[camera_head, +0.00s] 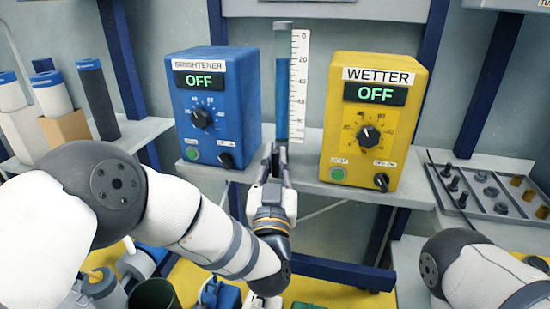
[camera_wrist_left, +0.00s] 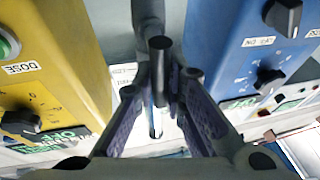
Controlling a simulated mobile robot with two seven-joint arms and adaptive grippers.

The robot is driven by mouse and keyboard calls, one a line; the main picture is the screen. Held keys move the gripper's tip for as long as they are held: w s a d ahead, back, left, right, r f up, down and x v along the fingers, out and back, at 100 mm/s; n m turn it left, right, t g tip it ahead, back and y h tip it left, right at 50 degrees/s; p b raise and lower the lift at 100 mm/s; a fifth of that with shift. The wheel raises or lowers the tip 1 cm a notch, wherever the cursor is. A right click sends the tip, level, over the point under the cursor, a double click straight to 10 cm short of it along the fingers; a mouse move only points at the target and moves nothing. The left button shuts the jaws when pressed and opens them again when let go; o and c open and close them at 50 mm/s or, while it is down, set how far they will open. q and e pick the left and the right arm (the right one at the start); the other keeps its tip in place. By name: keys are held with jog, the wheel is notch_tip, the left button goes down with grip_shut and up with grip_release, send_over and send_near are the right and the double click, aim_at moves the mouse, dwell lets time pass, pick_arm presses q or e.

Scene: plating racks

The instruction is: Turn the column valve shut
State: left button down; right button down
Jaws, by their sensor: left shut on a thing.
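The graduated column (camera_head: 283,85), a clear tube with blue liquid, stands upright between the two dosing boxes, with a white scale beside it. My left gripper (camera_head: 273,158) reaches up to the column's foot. In the left wrist view its fingers (camera_wrist_left: 160,90) are shut on a dark, round-ended piece (camera_wrist_left: 160,58), which looks like the column valve's handle. The fingers mostly hide the valve in the head view, so I cannot tell how far it is turned. My right arm shows at the lower right, with its gripper outside the picture.
The blue BRIGHTENER box (camera_head: 212,105) and yellow WETTER box (camera_head: 372,125) stand close on either side on the grey shelf (camera_head: 310,178); both displays read OFF. A tray (camera_head: 495,210) of fittings lies at the right. White bottles (camera_head: 52,95) stand at the left.

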pick_arm(q)
jog(key=shift+f, duration=0.15)
jog(key=c, duration=1.6)
grip_release()
jog(key=shift+a, duration=0.1)
jog(key=v, duration=0.7)
jog(key=shift+s, duration=0.3)
